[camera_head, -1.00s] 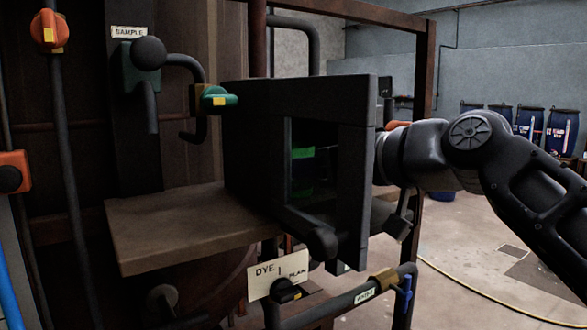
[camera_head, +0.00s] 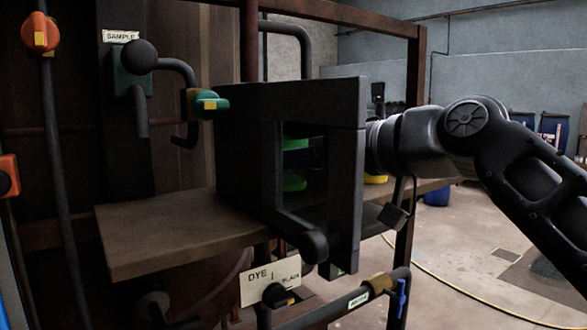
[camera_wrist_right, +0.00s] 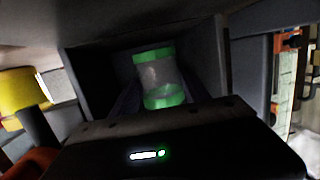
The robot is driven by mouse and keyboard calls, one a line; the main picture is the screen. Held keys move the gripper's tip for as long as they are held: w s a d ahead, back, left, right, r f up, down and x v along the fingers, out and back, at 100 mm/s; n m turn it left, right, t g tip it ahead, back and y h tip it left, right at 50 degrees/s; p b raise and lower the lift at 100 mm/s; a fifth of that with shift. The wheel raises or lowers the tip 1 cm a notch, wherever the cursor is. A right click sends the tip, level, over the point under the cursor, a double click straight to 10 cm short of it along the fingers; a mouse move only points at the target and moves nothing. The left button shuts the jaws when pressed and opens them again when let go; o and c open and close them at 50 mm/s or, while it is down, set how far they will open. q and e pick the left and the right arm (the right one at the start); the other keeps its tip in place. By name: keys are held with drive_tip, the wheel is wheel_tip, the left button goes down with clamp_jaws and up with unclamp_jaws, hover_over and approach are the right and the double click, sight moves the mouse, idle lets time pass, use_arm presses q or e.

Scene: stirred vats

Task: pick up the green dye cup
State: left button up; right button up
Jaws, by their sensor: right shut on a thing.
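The green dye cup (camera_wrist_right: 160,76) is a clear cup with a green band at top and bottom, seen in the right wrist view inside a dark box. My right gripper (camera_wrist_right: 161,92) is shut on it, with a finger at each side. In the head view, the cup's green bands (camera_head: 294,184) show through the opening of the dark box (camera_head: 346,185). My right arm comes in from the right and its gripper is hidden behind the box. My left gripper is not in view.
The box stands on a brown shelf (camera_head: 160,240). A green-handled valve (camera_head: 210,104) sits close to the box's left side. Pipes and a DYE label (camera_head: 268,283) are below. A yellow thing (camera_wrist_right: 22,92) is left of the box in the wrist view.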

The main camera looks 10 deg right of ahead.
wheel_tip(320, 180, up, 6)
drive_tip(key=shift+f, duration=0.15)
drive_tip(key=s+d+b, duration=0.2)
drive_tip(key=s+d, duration=0.1)
drive_tip(key=s, duration=0.6)
drive_tip(key=s+d+b, duration=0.3)
drive_tip(key=s+d, duration=0.1)
drive_tip(key=s, duration=0.5)
drive_tip(key=shift+d+f+b, duration=0.15)
drive_tip(key=shift+f+b, duration=0.05)
drive_tip(key=shift+b, duration=0.15)
drive_tip(key=shift+s, duration=0.1)
